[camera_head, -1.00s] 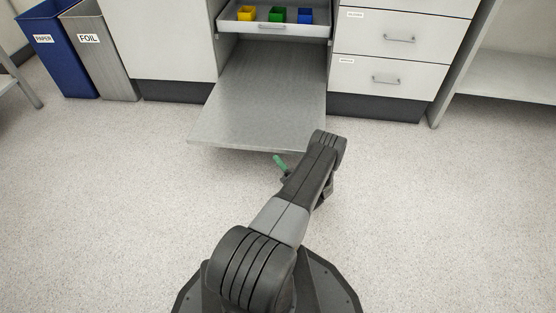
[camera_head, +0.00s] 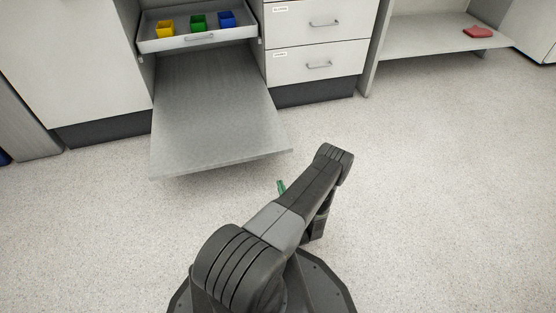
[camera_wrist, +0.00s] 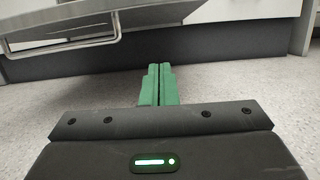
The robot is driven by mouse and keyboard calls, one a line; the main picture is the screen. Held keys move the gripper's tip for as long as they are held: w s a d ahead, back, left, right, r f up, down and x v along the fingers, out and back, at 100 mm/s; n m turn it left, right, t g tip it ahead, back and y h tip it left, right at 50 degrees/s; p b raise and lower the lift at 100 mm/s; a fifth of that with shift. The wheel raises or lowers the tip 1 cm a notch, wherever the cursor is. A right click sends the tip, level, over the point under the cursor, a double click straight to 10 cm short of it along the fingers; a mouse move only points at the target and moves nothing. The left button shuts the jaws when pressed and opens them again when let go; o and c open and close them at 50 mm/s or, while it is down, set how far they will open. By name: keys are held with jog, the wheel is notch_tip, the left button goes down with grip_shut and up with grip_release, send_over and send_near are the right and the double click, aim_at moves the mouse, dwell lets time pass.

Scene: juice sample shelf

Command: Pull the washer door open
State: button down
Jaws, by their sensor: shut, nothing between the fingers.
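The washer door (camera_head: 205,115) is a grey metal flap. It is folded down and lies flat, sticking out from the cabinet front above the floor. In the wrist view a grey panel (camera_wrist: 135,12), which looks like this door from below, shows at the top left with a bar handle (camera_wrist: 65,46) under it. My gripper (camera_wrist: 158,72) has green fingers pressed together with nothing between them. In the head view the green fingers (camera_head: 281,187) show beside my arm, just off the door's front right corner, apart from it. The arm hides part of the gripper.
A white tray (camera_head: 165,44) above the door holds a yellow cup (camera_head: 165,27), a green cup (camera_head: 198,22) and a blue cup (camera_head: 227,19). Drawers (camera_head: 315,65) stand to its right. A shelf (camera_head: 430,42) bears a red item (camera_head: 478,32). The floor around me is clear.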

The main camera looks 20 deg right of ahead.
jog(key=w+r+b, duration=0.3)
jog(key=w+r, duration=0.3)
jog(key=w, duration=0.3)
jog(key=shift+w, duration=0.35)
jog(key=shift+d+r, duration=0.1)
